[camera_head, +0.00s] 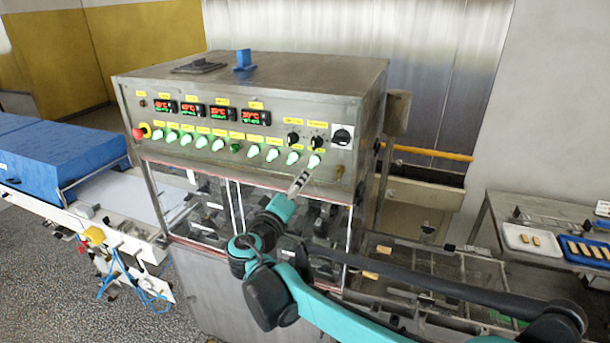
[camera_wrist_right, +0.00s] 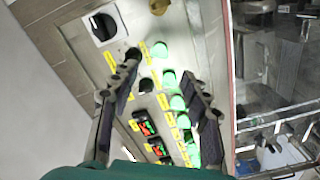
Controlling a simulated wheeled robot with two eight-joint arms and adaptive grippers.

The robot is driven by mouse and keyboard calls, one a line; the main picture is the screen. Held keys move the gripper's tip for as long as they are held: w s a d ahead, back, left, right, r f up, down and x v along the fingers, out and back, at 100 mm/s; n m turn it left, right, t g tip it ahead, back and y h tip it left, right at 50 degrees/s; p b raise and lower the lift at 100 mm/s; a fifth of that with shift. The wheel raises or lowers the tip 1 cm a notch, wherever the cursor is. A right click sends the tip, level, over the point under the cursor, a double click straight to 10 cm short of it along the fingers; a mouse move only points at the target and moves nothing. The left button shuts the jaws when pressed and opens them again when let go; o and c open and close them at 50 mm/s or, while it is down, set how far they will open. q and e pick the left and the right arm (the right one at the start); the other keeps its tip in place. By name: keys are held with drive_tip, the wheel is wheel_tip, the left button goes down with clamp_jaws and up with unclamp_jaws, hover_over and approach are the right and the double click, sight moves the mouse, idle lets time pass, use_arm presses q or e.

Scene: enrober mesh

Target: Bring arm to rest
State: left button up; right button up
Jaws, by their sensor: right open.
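My right arm (camera_head: 330,310) is teal and black and reaches in from the lower right in the head view. Its gripper (camera_head: 301,178) is in front of the lower right part of the machine's control panel (camera_head: 225,155), close to the rightmost green-lit knob (camera_head: 315,160). In the right wrist view the gripper (camera_wrist_right: 162,70) has its two dark fingers apart with nothing between them. Green-lit knobs (camera_wrist_right: 177,103) and a black knob (camera_wrist_right: 146,85) show behind and between the fingers. Whether a fingertip touches the panel cannot be told. My left gripper is not in view.
A red emergency stop (camera_head: 138,133) is at the panel's left. The machine's glazed front (camera_head: 200,205) is below the panel. A mesh conveyor (camera_head: 440,265) extends right, under my arm. A side table holds a white tray (camera_head: 512,240). A blue-covered conveyor (camera_head: 60,160) stands left.

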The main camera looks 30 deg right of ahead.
drive_tip(key=shift+v, duration=1.05)
drive_tip(key=shift+w, duration=0.1)
drive_tip(key=s+a+f+g+y+b, duration=0.1)
drive_tip(key=s+f+y+b, duration=0.35)
drive_tip(key=f, duration=0.75)
drive_tip(key=s+a+f+m+g+y+b, duration=0.1)
drive_tip(key=s+a+f+g+b, duration=0.1)
drive_tip(key=s+f+b, duration=0.75)
drive_tip(key=s+a+f+g+y+b, duration=0.1)
drive_tip(key=f+y+b, duration=0.3)
drive_tip(key=f, duration=1.1)
drive_tip(key=s+a+f+y+b, duration=0.4)
drive_tip(key=a+f+b, duration=0.3)
drive_tip(key=f, duration=0.4)
drive_tip(key=shift+s+a+m+b, duration=0.4)
drive_tip(key=shift+s+a, duration=0.15)
drive_tip(key=shift+s, duration=0.35)
